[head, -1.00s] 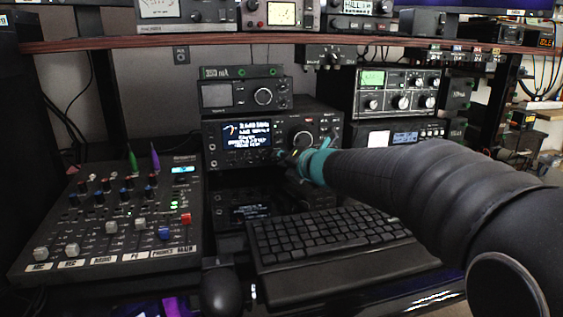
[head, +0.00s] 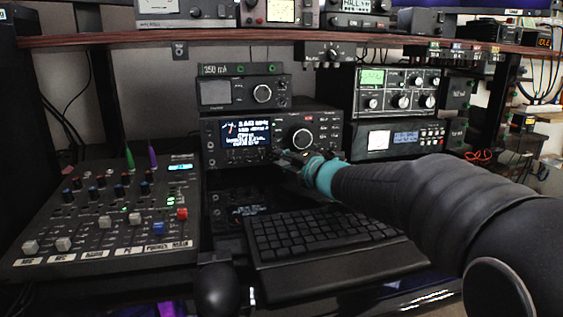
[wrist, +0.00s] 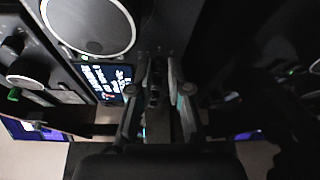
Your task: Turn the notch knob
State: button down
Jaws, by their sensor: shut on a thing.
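The black radio (head: 325,122) stands under the shelf, with a lit screen (head: 245,132) and a large tuning knob (head: 301,139). My gripper (head: 284,157) is at its lower front, right of and below the screen. In the wrist view my gripper (wrist: 158,98) has its fingers close together around a small dark knob (wrist: 154,82) on the radio's face. The large tuning knob (wrist: 88,22) shows at upper left in that view. The small knob's label is not readable, so I cannot tell if it is the notch knob. In the head view my fingers hide it.
A keyboard (head: 320,233) lies just below my gripper. A mixer (head: 105,225) with several knobs and faders is at left, with a black mouse (head: 217,290) beside it. More radio units (head: 397,92) stand at right. A wooden shelf (head: 280,37) runs above.

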dwell(0.3)
jog(key=c, duration=1.1)
grip_release()
jog(key=v, duration=1.2)
